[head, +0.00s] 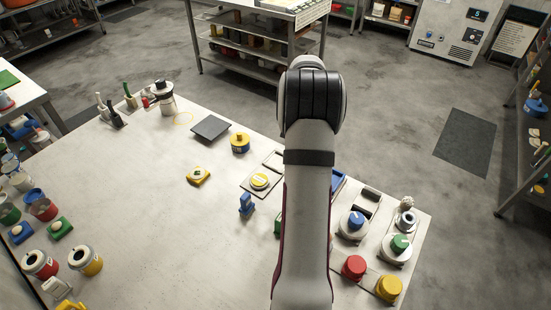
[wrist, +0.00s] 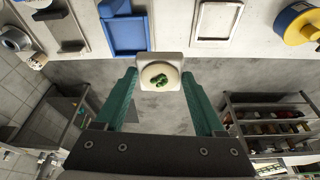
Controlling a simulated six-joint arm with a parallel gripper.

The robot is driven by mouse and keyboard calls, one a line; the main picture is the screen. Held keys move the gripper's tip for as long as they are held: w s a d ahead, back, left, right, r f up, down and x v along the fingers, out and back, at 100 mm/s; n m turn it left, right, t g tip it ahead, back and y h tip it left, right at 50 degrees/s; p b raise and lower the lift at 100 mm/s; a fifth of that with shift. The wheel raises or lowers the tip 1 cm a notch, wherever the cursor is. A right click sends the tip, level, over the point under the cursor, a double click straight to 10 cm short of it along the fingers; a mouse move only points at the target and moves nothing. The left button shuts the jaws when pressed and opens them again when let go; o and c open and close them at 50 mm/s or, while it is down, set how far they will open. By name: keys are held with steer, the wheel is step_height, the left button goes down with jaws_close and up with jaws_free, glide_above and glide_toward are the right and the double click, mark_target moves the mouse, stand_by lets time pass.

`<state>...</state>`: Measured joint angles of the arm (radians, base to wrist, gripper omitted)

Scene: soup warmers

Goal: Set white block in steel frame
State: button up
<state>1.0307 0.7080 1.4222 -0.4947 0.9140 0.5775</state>
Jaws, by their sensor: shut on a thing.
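My gripper (wrist: 160,80) shows in the wrist view with two green fingers. It is shut on the white block (wrist: 172,57), a pale square piece with a cream round top and a green mark on it. The block is held above the floor side, past the table's edge in this view. A pale, light-rimmed frame (wrist: 238,10) with a grey-brown inside lies empty on the table, up and right of the block; I take it for the steel frame. In the head view my arm hides the gripper and block.
A blue frame (wrist: 145,38) lies just up and left of the block in the wrist view, with a dark slotted piece (wrist: 64,27) further left. A blue-and-yellow round piece (wrist: 291,22) is at right. In the head view the table's left middle (head: 140,210) is clear.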

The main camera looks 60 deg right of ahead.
steer(key=w+f, duration=0.2)
steer(key=w, duration=0.1)
steer(key=w+f, duration=0.2)
steer(key=w, duration=0.2)
steer(key=w+a+f, duration=0.1)
steer(key=w+f, duration=0.1)
steer(key=w, duration=0.1)
steer(key=shift+w+f, duration=0.1)
steer(key=shift+w, duration=0.05)
step_height(320, 180, down, 4)
steer(key=shift+r, duration=0.1)
steer(key=shift+w, duration=0.1)
steer(key=shift+f, duration=0.7)
steer(key=o, duration=1.5)
